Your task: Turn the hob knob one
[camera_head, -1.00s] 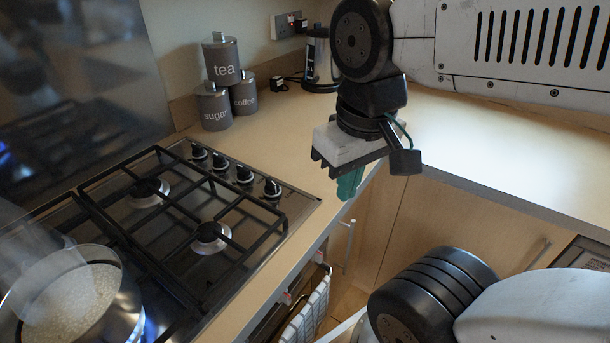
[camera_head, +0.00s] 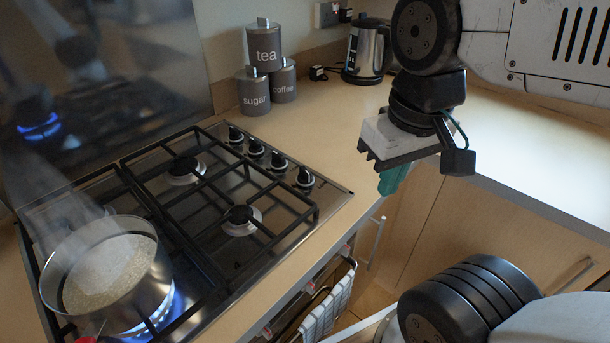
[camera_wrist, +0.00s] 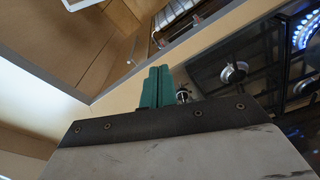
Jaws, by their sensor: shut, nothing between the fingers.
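The hob (camera_head: 338,192) has a row of several black knobs along its right side. They are the far knob (camera_head: 235,134), the second (camera_head: 255,148), the third (camera_head: 278,161) and the near knob (camera_head: 305,178). I cannot tell which one is knob one. My gripper (camera_head: 392,182) has green fingers pointing down, shut and empty. It hangs to the right of the near knob, above the counter's front edge and apart from the knobs. In the wrist view, the fingers (camera_wrist: 156,88) are together, and one knob (camera_wrist: 183,95) shows just beside them, partly hidden by my gripper.
A steaming pan (camera_head: 150,285) sits over a lit blue flame at the hob's left. Tea (camera_head: 264,45), sugar (camera_head: 252,95) and coffee (camera_head: 284,85) canisters stand behind the knobs, with a kettle (camera_head: 368,48) further right. A checked towel (camera_head: 328,305) hangs below the counter front.

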